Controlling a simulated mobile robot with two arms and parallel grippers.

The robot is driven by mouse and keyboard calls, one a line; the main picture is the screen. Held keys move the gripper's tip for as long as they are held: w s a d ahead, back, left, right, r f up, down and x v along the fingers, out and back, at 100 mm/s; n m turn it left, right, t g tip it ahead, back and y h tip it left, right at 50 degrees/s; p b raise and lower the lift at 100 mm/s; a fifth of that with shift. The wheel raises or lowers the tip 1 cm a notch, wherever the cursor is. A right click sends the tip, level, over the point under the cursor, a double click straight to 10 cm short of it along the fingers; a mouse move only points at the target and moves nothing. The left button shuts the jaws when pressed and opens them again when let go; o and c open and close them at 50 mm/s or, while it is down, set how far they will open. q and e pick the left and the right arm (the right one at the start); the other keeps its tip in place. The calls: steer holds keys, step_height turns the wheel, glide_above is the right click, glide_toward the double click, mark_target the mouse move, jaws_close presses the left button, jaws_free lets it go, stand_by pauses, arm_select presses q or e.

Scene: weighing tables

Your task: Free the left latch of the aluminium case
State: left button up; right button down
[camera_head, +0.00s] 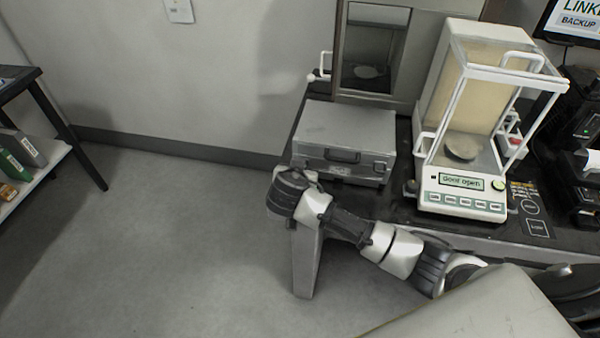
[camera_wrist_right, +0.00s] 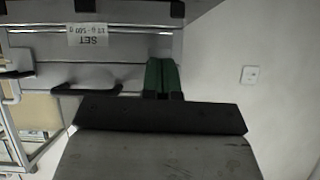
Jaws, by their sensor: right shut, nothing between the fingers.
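The aluminium case (camera_head: 345,124) lies flat and closed at the left end of the bench in the head view. Its front, with the dark carry handle (camera_wrist_right: 87,90) and the white label (camera_wrist_right: 88,36), shows upside down in the right wrist view. My right gripper (camera_wrist_right: 162,92) has green fingertips and is shut and empty. The fingertips are at the case front, on the case's left side of the handle. They cover the spot where the left latch would sit; I cannot make that latch out, nor whether they touch it. My left gripper is not in view.
An analytical balance (camera_head: 462,196) with a white-framed draft shield stands to the right of the case; its display reads "door open". A grey cabinet (camera_head: 405,103) with a dark window stands behind the case. The floor left of the bench is clear.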

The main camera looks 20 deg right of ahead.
steer(key=shift+f+t+b, duration=0.3)
steer(key=shift+t+b, duration=0.1)
steer(key=shift+b, duration=0.3)
steer(key=shift+s+a+f+t+h+b, duration=0.1)
steer(key=shift+f+t+h+b, duration=0.4)
steer(key=shift+b, duration=0.85)
steer(key=shift+s+a+f+t+h+b, duration=0.1)
steer(key=shift+f+t+h+b, duration=0.15)
steer(key=shift+t+h+b, duration=0.7)
stand_by(1.2)
steer(key=shift+f+g+y+b, duration=0.25)
steer(key=shift+y+b, duration=0.2)
steer(key=shift+b, duration=0.45)
stand_by(0.3)
